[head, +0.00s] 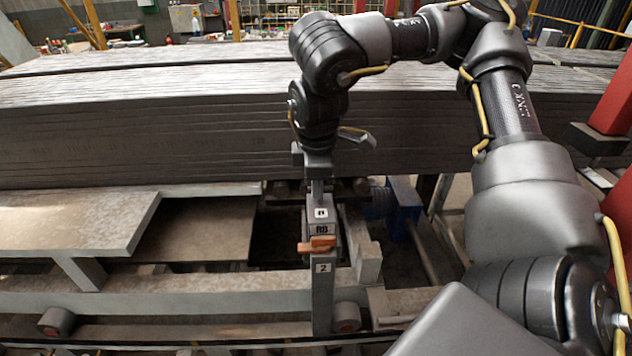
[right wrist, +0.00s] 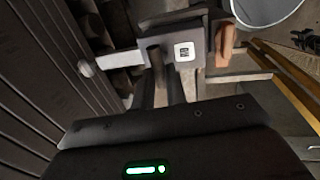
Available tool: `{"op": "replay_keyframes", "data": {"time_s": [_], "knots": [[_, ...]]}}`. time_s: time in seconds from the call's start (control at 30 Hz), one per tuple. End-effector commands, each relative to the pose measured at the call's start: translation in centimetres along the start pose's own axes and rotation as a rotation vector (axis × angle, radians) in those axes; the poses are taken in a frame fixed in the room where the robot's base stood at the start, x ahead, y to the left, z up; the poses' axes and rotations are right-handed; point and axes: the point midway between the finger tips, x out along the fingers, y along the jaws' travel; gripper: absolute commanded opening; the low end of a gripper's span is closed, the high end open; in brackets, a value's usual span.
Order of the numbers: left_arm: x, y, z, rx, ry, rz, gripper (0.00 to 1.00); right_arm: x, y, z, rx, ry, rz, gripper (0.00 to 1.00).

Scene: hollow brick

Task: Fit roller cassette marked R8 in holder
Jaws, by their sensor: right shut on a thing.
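The roller cassette (head: 320,229) is a grey block with a white tag on top and a dark plate that reads like R8. My right gripper (head: 317,188) comes down on it from above and is shut on its upper part. The right wrist view shows the tagged block (right wrist: 160,44) at the right gripper's fingertips (right wrist: 168,88). The holder (head: 322,290) is a grey upright marked 2, with an orange lever (head: 317,244) across its front. The cassette stands upright at the holder's top; its lower end is hidden, so I cannot tell how deep it sits. My left gripper is out of view.
A long stack of grey boards (head: 150,135) runs behind the holder. A pale metal plate (head: 75,220) lies to the left above a long beam (head: 190,297). A blue motor-like part (head: 404,205) is close on the right. A dark opening lies just left of the cassette.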

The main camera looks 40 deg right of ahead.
Motion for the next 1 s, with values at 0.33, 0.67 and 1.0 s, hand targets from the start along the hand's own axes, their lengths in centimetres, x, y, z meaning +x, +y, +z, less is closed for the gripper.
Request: {"op": "replay_keyframes", "data": {"time_s": [0.33, 0.67, 1.0], "knots": [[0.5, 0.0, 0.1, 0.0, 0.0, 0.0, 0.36, 0.6, -0.1, 0.0, 0.0, 0.001, 0.001, 0.0], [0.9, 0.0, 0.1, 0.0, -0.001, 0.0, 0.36, 1.2, -0.2, 0.0, 0.0, 0.001, 0.001, 0.0], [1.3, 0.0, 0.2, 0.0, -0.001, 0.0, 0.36, 1.8, -0.3, 0.0, 0.0, 0.001, 0.001, 0.0]]}}
